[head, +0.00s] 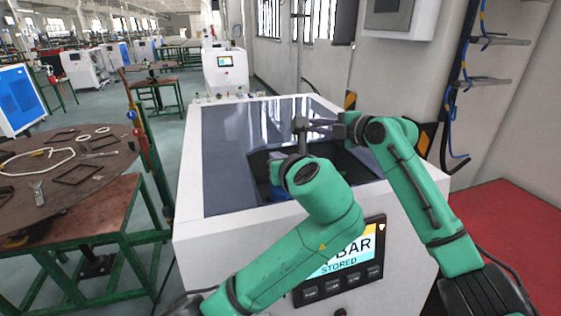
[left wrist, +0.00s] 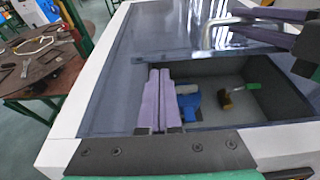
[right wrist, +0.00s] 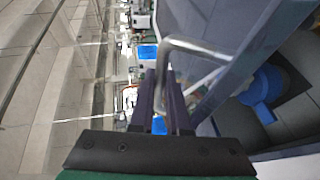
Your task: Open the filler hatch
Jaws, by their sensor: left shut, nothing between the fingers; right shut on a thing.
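The white generator cabinet has a dark glossy top (head: 230,140) with an uncovered recess near the front. A bent silver handle (left wrist: 222,28) stands by the recess; it also shows in the right wrist view (right wrist: 165,55). My right gripper (head: 312,124) is shut on this handle. A dark panel edge (right wrist: 232,65) lies slanted beside it; how far the hatch lid is open is unclear. My left gripper (left wrist: 158,74) is shut and empty over the recess's left side, apart from the handle. In the head view my left wrist hides part of the recess.
Inside the recess lie a blue part (left wrist: 190,103) and a green-handled tool (left wrist: 240,93). A display (head: 345,262) is on the cabinet front. A round worktable (head: 60,190) stands left; a wall with hoses is right.

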